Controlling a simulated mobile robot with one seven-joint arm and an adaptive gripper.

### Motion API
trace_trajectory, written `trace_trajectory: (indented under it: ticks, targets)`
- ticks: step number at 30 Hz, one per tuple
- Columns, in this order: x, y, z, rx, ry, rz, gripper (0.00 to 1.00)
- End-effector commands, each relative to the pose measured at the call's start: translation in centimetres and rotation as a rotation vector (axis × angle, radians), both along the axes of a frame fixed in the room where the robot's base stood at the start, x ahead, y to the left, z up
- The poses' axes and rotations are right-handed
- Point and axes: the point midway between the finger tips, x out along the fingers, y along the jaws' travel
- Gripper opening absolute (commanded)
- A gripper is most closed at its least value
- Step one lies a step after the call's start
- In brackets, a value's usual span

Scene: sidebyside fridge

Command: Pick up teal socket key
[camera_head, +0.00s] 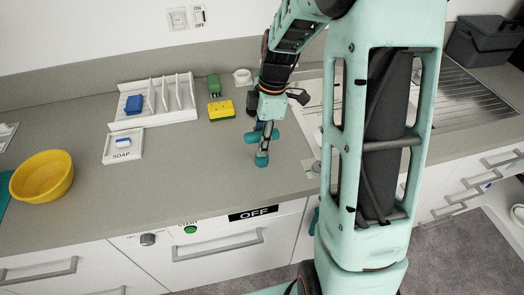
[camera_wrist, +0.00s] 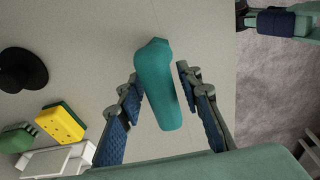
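The teal socket key (camera_head: 262,161) is at the counter's front part, below my gripper (camera_head: 264,138). In the wrist view the key (camera_wrist: 160,88) is a thick teal cylinder with a narrower, faceted end at the top. My gripper (camera_wrist: 160,92) is open, with one blue-padded finger on each side of the key. A gap shows between the key and the right finger; the left finger is closer to it. Contact cannot be told.
A soap dish (camera_head: 123,146) and yellow bowl (camera_head: 42,177) are farther left. The sink (camera_head: 309,100) is right. The counter left of the key is clear.

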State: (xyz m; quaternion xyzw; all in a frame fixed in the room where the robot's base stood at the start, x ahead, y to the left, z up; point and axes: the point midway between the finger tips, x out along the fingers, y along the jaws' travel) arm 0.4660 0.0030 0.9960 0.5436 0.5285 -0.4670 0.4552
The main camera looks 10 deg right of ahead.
Motion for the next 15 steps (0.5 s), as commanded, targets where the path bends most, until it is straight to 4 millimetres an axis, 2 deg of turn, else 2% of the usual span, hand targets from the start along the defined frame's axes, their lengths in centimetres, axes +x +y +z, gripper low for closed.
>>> trace_trajectory:
  ticks: [6, 15]
  targets:
    - [-0.3, 0.4, -3.0, 0.0, 0.004, 0.0, 0.33]
    - [-0.2, 0.5, -3.6, 0.0, 0.0, -0.001, 0.33]
